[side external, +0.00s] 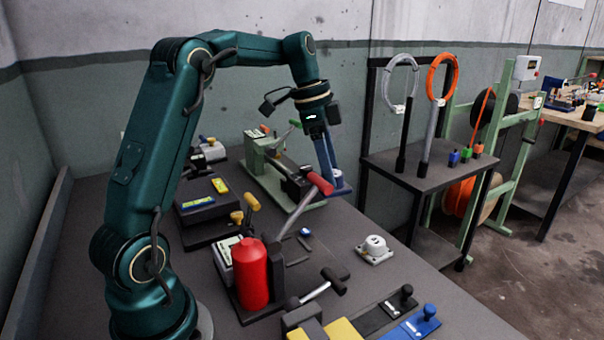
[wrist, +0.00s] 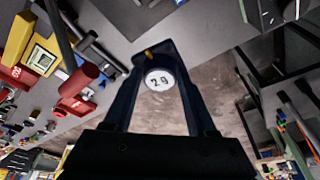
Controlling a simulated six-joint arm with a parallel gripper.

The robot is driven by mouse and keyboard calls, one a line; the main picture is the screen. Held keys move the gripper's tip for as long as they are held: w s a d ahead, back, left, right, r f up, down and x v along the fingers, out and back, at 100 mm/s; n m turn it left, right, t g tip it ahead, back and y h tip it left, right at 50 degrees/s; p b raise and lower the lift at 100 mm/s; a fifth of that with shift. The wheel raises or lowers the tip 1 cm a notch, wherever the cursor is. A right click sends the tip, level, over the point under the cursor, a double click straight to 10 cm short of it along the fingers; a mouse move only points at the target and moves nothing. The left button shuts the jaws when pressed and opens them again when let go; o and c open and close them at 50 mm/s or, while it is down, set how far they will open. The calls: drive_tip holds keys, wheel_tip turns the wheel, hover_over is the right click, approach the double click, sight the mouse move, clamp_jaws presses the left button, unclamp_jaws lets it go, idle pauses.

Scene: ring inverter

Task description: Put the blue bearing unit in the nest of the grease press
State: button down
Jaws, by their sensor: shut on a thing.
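My gripper (side external: 328,158) is shut on the blue bearing unit (side external: 341,190), held at the far right edge of the bench. In the wrist view, its pale round face (wrist: 158,79), marked with dark digits, sits between my two fingers. I cannot tell for certain which is the grease press, and no empty nest shows clearly.
A white bearing unit (side external: 375,249) sits on the bench at right. A yellow block (side external: 342,329) and a blue plate with a knob (side external: 413,325) lie at the front. A side table (side external: 432,170) with upright posts stands beyond the bench. Bare bench lies around the white unit.

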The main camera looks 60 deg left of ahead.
drive_tip(key=s+a+f+n, duration=0.1)
drive_tip(key=s+a+f, duration=0.2)
drive_tip(key=s+f, duration=0.4)
drive_tip(key=shift+s+d+f, duration=0.1)
drive_tip(key=shift+s+f, duration=0.1)
drive_tip(key=shift+f, duration=0.9)
drive_tip(key=shift+s+f, duration=0.15)
drive_tip(key=shift+f, duration=0.9)
drive_tip(key=shift+s+d+f, duration=0.1)
drive_tip(key=shift+s+f, duration=0.1)
drive_tip(key=shift+f, duration=0.9)
drive_tip(key=shift+f, duration=0.1)
drive_tip(key=shift+c, duration=1)
unclamp_jaws()
drive_tip(key=v, duration=1.2)
drive_tip(key=shift+s+d, duration=0.15)
drive_tip(key=shift+d, duration=0.1)
